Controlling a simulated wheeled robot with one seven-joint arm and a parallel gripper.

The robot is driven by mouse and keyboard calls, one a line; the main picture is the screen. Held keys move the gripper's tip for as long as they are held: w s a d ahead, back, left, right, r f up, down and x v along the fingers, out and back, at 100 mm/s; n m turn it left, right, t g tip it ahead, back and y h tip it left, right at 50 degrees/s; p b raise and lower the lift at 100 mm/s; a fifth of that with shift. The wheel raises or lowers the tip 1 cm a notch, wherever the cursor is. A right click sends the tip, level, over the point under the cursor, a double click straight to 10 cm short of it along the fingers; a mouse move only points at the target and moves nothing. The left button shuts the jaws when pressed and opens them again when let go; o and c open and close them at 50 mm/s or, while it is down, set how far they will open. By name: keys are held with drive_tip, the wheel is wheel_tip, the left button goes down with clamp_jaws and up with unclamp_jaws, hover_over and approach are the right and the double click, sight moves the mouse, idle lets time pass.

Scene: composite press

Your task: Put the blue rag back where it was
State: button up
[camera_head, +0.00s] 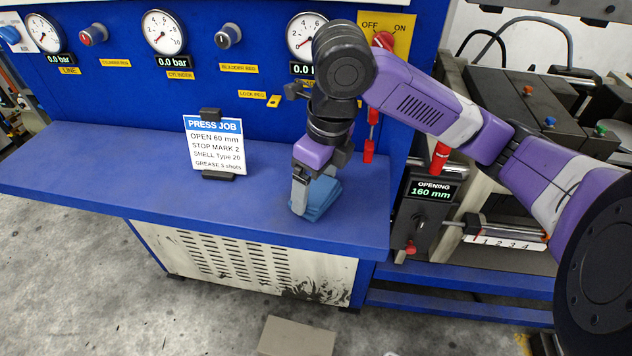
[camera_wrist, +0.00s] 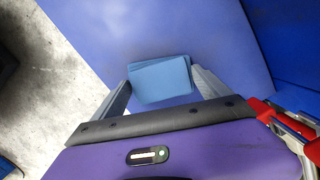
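The blue rag (camera_head: 322,199) is a folded, layered pad at the right end of the blue bench top, near its front edge. My gripper (camera_head: 304,207) points down at it, with one pale finger in front of the rag's left side. In the wrist view, the rag (camera_wrist: 160,80) lies between the two spread fingers of my gripper (camera_wrist: 161,80), close to both. A narrow gap seems to show beside the right finger; contact on the left is unclear. The rag appears to rest on the bench. The far finger is hidden in the head view.
A press job card (camera_head: 216,145) in a black stand is on the bench (camera_head: 110,170), left of my gripper. A blue gauge panel (camera_head: 120,100) rises behind. Red-handled parts (camera_head: 368,150) and the opening display (camera_head: 432,191) are close on the right.

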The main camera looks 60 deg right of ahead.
sight(325, 192)
drive_tip(key=shift+o, duration=0.8)
drive_tip(key=shift+r, duration=0.15)
drive_tip(key=shift+r+p, duration=0.2)
drive_tip(key=shift+p, duration=0.1)
wheel_tip(325, 192, up, 12)
drive_tip(key=s, duration=0.1)
drive_tip(key=shift+s+f+p, duration=0.25)
drive_tip(key=shift+s+p, duration=0.05)
drive_tip(key=shift+s, duration=0.1)
